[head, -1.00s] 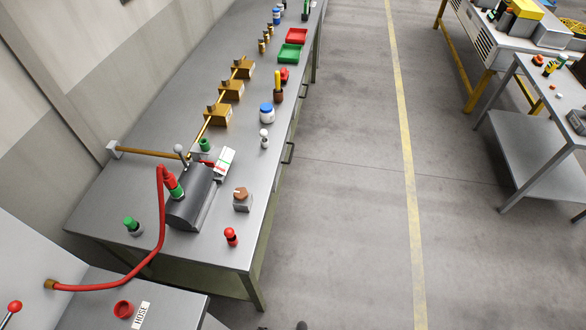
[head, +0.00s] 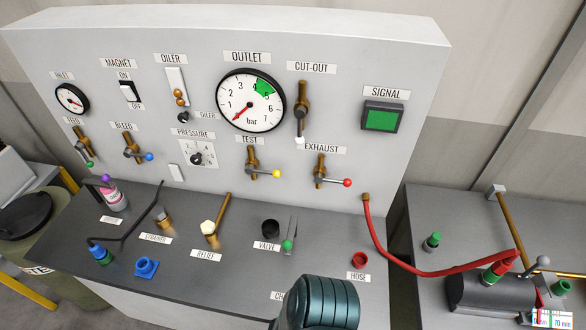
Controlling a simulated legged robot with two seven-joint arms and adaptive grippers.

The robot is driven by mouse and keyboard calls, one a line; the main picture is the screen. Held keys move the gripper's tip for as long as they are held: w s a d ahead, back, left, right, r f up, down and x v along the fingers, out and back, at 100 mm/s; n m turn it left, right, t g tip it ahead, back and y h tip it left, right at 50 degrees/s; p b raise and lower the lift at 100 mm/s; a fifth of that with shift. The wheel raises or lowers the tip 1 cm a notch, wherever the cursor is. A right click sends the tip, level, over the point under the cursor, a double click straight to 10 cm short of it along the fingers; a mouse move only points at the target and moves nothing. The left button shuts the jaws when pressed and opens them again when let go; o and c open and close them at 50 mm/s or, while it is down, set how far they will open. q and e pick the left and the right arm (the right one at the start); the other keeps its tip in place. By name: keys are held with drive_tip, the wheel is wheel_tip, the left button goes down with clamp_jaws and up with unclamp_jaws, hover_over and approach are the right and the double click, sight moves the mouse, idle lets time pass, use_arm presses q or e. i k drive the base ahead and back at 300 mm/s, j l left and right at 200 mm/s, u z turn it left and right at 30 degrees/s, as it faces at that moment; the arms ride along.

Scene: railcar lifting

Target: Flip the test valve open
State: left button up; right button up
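The test valve (head: 262,170) is a brass valve under the TEST label on the grey control panel (head: 205,85). Its lever points right, roughly level, and ends in a yellow ball (head: 276,174). Above it, the outlet gauge (head: 251,100) has its red needle toward the low end of the scale, away from the green sector. The signal window (head: 382,119) is green. I make out neither gripper in the head view, and nothing touches the test valve.
The exhaust valve (head: 325,173) with a red ball is right of the test valve; the bleed valve (head: 133,148) with a blue ball is left. A dark teal ribbed form (head: 325,302) fills the lower middle; I cannot tell what it is. A red hose (head: 385,245) runs right.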

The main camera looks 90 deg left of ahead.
sight(250, 170)
drive_tip(key=u, duration=3.45)
